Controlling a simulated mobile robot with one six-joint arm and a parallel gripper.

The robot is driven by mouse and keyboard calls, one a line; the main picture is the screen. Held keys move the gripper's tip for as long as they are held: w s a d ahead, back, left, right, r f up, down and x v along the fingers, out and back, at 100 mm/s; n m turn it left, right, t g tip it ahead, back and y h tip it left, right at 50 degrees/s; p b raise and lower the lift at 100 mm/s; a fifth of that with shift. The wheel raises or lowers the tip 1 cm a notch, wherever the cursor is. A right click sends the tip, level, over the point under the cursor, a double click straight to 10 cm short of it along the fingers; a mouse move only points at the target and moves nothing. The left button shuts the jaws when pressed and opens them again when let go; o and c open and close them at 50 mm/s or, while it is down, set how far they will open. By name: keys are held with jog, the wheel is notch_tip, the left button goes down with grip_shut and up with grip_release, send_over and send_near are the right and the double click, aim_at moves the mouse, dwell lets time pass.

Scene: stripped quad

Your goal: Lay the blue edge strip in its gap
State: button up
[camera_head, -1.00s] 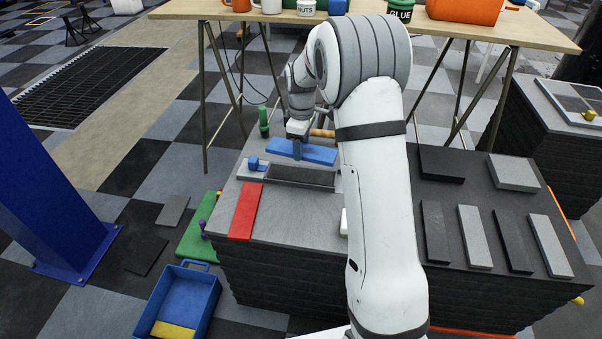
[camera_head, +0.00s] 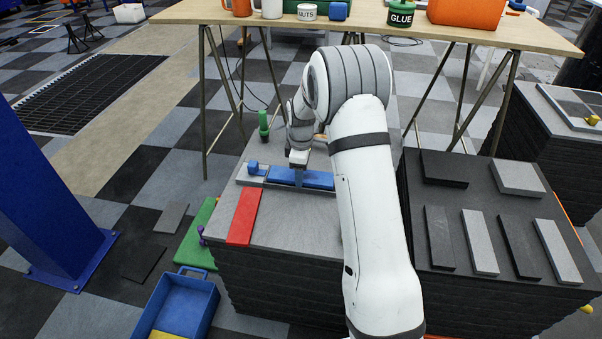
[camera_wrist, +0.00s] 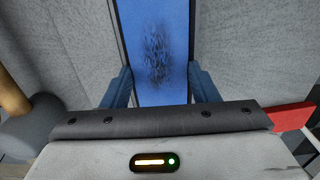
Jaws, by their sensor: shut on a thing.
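The blue edge strip (camera_head: 318,181) is over the dark gap in the light grey piece on the near stack, lined up with it. My gripper (camera_head: 299,181) is shut on the middle of the strip from above. In the wrist view the strip (camera_wrist: 155,45) runs lengthwise between the two blue fingers of my gripper (camera_wrist: 160,88), with a dark scuffed patch on its top. The gap is hidden under the strip. I cannot tell whether the strip is fully down in it.
A small blue knob (camera_head: 252,167) stands at the strip's left end. A red strip (camera_head: 244,215) lies front left. A green-handled tool (camera_head: 263,124) stands behind. Several grey and black slabs lie on the right stack (camera_head: 480,292). A blue bin (camera_head: 182,305) is on the floor.

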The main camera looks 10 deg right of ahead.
jog(key=o, duration=1.1)
jog(key=shift+c, duration=0.2)
jog(key=shift+r+p, duration=2.85)
jog(key=shift+r, duration=1.15)
